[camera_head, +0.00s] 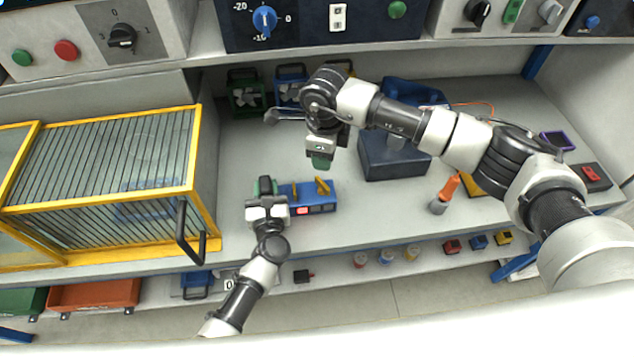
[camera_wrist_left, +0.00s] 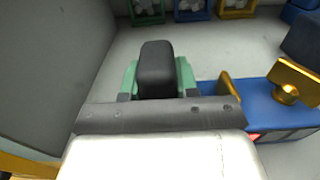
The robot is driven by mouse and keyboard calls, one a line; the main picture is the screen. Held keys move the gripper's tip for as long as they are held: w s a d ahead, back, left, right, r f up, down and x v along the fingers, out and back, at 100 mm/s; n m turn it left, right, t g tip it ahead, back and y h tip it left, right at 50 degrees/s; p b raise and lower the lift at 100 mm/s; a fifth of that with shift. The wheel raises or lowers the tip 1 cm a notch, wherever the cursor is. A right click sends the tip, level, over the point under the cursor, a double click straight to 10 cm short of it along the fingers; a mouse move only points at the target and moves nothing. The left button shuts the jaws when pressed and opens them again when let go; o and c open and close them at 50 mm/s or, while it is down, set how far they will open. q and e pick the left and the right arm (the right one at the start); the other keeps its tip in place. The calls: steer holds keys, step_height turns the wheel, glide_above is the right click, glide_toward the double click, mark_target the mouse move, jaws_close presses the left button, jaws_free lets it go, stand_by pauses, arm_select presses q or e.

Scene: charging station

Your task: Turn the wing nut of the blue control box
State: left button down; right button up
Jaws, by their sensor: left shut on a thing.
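The blue control box (camera_head: 325,209) lies on the workbench in the middle of the head view, with its near face showing a pinkish button. An orange-yellow wing nut (camera_head: 322,186) stands on its top. It shows large in the left wrist view (camera_wrist_left: 290,82); a second yellow piece (camera_wrist_left: 228,87) is nearer the gripper. My left gripper (camera_head: 265,187), at the box's left end, has green fingers shut around a black rounded piece (camera_wrist_left: 158,68). I cannot tell if that piece belongs to the box. My right gripper (camera_head: 321,161) hangs pointing down above and behind the box; its opening is unclear.
A yellow-framed cage (camera_head: 195,160) with a dark handle (camera_head: 184,232) stands to the left. A dark blue-grey box (camera_head: 375,170) and an orange-handled tool (camera_head: 448,188) are to the right. Green and blue fan units stand behind. Bare bench surrounds the control box.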

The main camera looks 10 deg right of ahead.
mark_target(324, 184)
step_height(324, 184, down, 11)
steer(key=m, duration=0.8)
steer(key=shift+s+d, duration=0.1)
steer(key=shift+s, duration=0.05)
jaws_close()
